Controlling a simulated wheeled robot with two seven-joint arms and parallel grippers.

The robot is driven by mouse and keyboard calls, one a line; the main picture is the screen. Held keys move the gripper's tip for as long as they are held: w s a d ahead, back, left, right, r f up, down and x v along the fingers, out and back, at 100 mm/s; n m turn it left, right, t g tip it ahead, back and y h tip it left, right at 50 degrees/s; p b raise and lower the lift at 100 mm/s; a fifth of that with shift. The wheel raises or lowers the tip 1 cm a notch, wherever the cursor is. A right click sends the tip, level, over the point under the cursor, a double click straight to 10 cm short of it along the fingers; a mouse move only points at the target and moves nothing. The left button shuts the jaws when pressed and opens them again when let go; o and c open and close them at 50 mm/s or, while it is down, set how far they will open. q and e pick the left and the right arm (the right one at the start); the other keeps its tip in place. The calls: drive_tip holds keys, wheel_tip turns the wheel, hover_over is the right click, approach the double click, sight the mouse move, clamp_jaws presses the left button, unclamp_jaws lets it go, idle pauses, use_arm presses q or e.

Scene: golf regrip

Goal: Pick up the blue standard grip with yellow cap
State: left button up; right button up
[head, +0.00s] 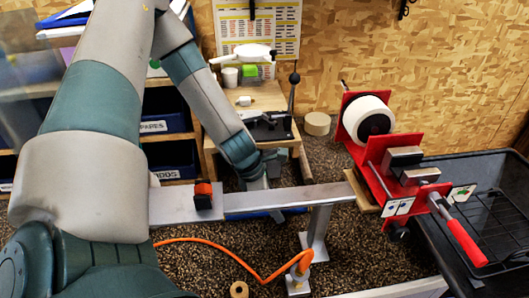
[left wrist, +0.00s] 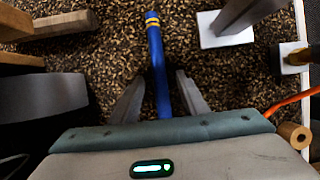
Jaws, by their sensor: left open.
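A blue grip (left wrist: 156,55) with yellow bands near its far end (left wrist: 152,20) lies on the speckled brown surface in the left wrist view. In the head view a strip of blue (head: 265,212) shows just below the metal rail, mostly hidden by it. My left gripper (left wrist: 159,78) is open, with one finger on each side of the grip's near part. Whether the fingers touch it cannot be told. In the head view my left gripper (head: 262,184) points down behind the rail, its fingertips partly hidden. My right gripper is not in view.
A metal rail (head: 270,199) with an orange-and-black clamp (head: 203,195) runs close to the left gripper. A red vise stand (head: 380,160) with a tape roll is at right. An orange hose (head: 225,252) lies in front. A workbench (head: 250,110) stands behind.

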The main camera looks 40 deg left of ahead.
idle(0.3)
use_arm(q)
clamp_jaws()
drive_tip(key=shift+r, duration=0.15)
wheel_tip(320, 180, up, 10)
drive_tip(key=b, duration=0.1)
drive_tip(key=shift+b, duration=0.35)
idle(0.4)
idle(0.4)
